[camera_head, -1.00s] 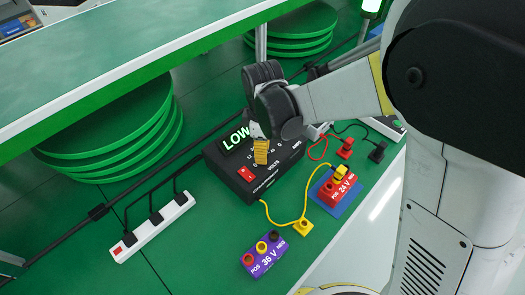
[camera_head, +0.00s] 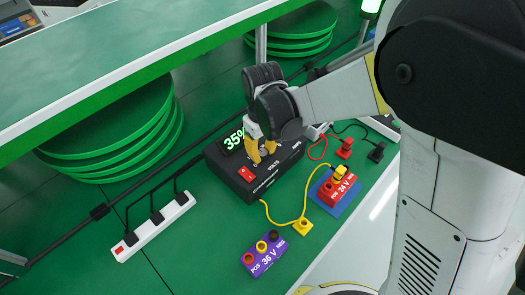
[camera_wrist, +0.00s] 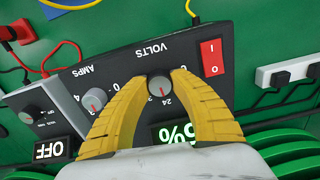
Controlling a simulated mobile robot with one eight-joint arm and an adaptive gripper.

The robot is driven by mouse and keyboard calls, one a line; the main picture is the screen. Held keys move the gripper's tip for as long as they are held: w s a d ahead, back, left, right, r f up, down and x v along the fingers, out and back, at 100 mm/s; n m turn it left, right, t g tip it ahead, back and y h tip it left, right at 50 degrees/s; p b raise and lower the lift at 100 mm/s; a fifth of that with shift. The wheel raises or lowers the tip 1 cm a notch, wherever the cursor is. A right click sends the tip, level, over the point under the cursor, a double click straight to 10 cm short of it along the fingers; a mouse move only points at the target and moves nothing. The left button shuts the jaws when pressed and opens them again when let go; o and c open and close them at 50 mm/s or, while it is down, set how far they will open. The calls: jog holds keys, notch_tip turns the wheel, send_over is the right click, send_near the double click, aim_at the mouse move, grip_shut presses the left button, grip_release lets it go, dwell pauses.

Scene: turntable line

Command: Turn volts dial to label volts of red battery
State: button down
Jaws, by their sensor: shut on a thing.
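The volts dial (camera_wrist: 159,86) is a grey knob with a red pointer mark on the black charger (camera_wrist: 132,64). The pointer is close to the number 24. My gripper (camera_wrist: 160,76) has its yellow fingers shut on the dial, one on each side. In the head view the gripper (camera_head: 262,155) reaches down onto the charger (camera_head: 236,183), and the dial is mostly hidden. The charger display (camera_head: 232,139) reads 35%. The red battery (camera_head: 335,190), labelled 24 V, sits on a blue base to the right of the charger.
A purple battery (camera_head: 264,254) labelled 36 V lies at the front. A yellow connector (camera_head: 303,227) on a yellow wire lies beside the red battery. The amps dial (camera_wrist: 95,99) and a red switch (camera_wrist: 212,58) flank the volts dial. A white power strip (camera_head: 154,226) lies left.

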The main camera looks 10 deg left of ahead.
aim_at(262, 152)
jog(key=shift+m, duration=0.5)
jog(key=c, duration=1)
grip_release()
jog(key=shift+c, duration=0.2)
jog(key=shift+r, duration=0.1)
notch_tip(262, 152, up, 12)
